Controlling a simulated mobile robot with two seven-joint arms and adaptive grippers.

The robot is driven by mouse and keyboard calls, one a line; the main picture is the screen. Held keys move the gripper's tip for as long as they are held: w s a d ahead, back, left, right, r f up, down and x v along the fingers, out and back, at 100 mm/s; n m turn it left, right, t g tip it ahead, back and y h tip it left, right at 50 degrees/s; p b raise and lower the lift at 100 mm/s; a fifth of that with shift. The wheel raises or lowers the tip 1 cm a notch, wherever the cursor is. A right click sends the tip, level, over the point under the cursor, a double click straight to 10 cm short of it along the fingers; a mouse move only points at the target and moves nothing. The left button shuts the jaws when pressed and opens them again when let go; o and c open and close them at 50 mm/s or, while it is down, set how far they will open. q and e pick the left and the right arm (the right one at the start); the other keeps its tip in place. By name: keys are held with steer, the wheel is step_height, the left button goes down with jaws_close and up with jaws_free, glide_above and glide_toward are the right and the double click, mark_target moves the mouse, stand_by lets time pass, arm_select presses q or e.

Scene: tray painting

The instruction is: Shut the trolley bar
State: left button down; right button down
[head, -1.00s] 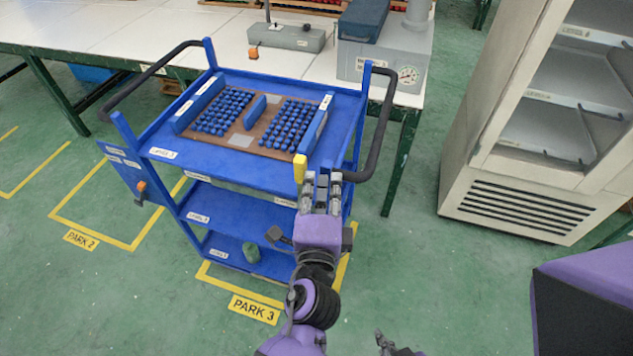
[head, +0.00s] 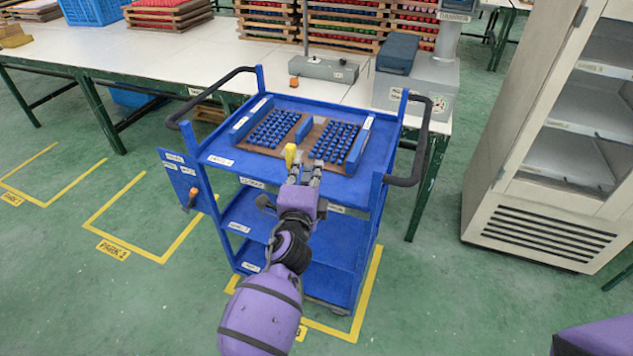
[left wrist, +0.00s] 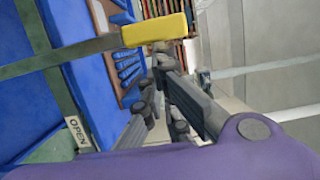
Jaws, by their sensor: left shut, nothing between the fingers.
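The blue trolley (head: 228,157) stands in front of the white table. The trolley bar's yellow end (head: 290,154) shows near the middle of its front edge, and most of the bar is hidden in the head view. In the left wrist view the dark green-grey bar (left wrist: 60,58) comes in from the left and ends in the yellow tip (left wrist: 155,28). My left gripper (head: 304,167) is shut and empty, just right of the yellow end; I cannot tell whether they touch. An "OPEN" label (left wrist: 75,130) shows on the trolley. My right gripper is out of view.
A brown board (head: 262,148) with several blue pegs lies on the trolley top. Black handles (head: 424,140) stick out at the trolley's sides. A white table (head: 130,55) stands behind, a glass-doored cabinet (head: 545,215) to the right. Green floor is free at front left.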

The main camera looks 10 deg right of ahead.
arm_select(q)
steer(key=w+a, duration=0.4)
steer(key=a, duration=0.2)
steer(key=shift+w, duration=0.25)
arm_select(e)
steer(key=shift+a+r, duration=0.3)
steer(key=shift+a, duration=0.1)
arm_select(q)
steer(key=shift+a, duration=0.1)
steer(key=shift+f, duration=0.1)
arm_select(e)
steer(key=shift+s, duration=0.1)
